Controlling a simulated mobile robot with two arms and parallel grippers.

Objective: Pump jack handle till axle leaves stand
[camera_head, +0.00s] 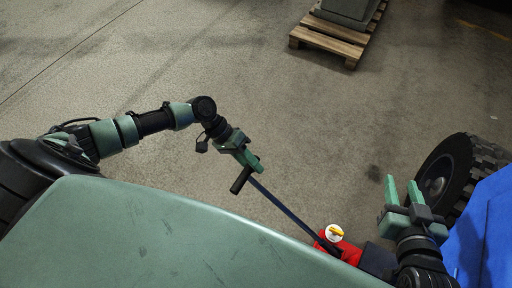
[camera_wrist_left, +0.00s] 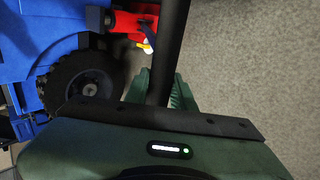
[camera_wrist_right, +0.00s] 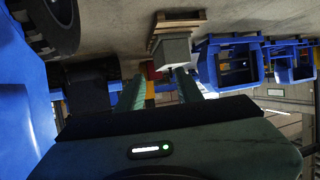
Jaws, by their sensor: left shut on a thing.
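The jack handle is a long dark bar (camera_head: 283,208) with a black crossbar grip at its upper end. It slants down to the red jack (camera_head: 345,250), which has a white and yellow cap on top. My left gripper (camera_head: 252,162) is shut on the handle near the crossbar. In the left wrist view the dark bar (camera_wrist_left: 172,45) runs between the green fingers. The red jack (camera_wrist_left: 128,22) shows there beside the blue vehicle. My right gripper (camera_head: 403,190) is open and empty, to the right of the jack. I cannot make out the axle or its stand.
A blue vehicle body (camera_head: 490,230) and a black tyre (camera_head: 447,175) stand at the right, close to my right gripper. A wooden pallet (camera_head: 328,44) with a grey block lies at the back. Between pallet and jack the floor is clear.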

